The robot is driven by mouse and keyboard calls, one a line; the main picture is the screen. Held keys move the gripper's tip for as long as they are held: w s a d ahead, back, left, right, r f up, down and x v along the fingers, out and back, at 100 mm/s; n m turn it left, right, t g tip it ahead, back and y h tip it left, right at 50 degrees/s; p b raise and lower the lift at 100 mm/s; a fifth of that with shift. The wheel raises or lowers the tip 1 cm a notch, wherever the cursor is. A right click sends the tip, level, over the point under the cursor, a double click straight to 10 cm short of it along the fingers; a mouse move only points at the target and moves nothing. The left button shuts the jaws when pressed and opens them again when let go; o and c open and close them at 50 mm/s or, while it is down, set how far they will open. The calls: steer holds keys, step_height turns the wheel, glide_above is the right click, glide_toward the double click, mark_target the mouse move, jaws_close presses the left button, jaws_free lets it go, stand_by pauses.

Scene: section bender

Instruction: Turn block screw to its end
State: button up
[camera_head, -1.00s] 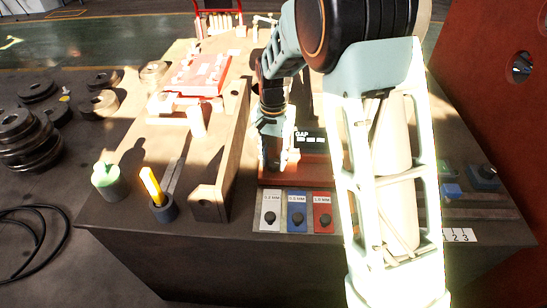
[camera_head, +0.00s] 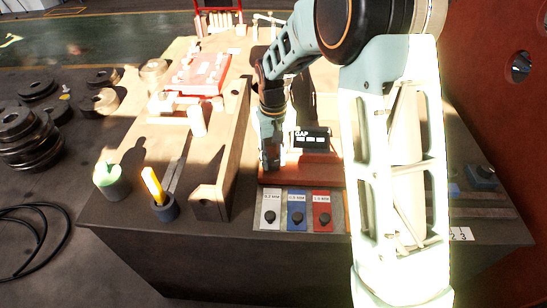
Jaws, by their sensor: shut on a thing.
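My gripper (camera_head: 271,160) points down at the left end of a red-brown block (camera_head: 305,170) on the bench. Its fingers are close together and shut on the block screw. The screw itself is hidden by the fingers, so I cannot see how far it is turned. A black display marked GAP (camera_head: 312,139) stands on the block just right of my gripper. Its readout is too small to read.
Three knob plates lie in front: white (camera_head: 270,208), blue (camera_head: 297,210) and red (camera_head: 321,210). A long wooden beam (camera_head: 225,150) stands left of my gripper. A dark cup (camera_head: 165,208) with a yellow stick and a green-topped pot (camera_head: 112,182) stand front left.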

stand_by(0.5)
steer(key=o, duration=1.1)
steer(key=shift+o, duration=0.2)
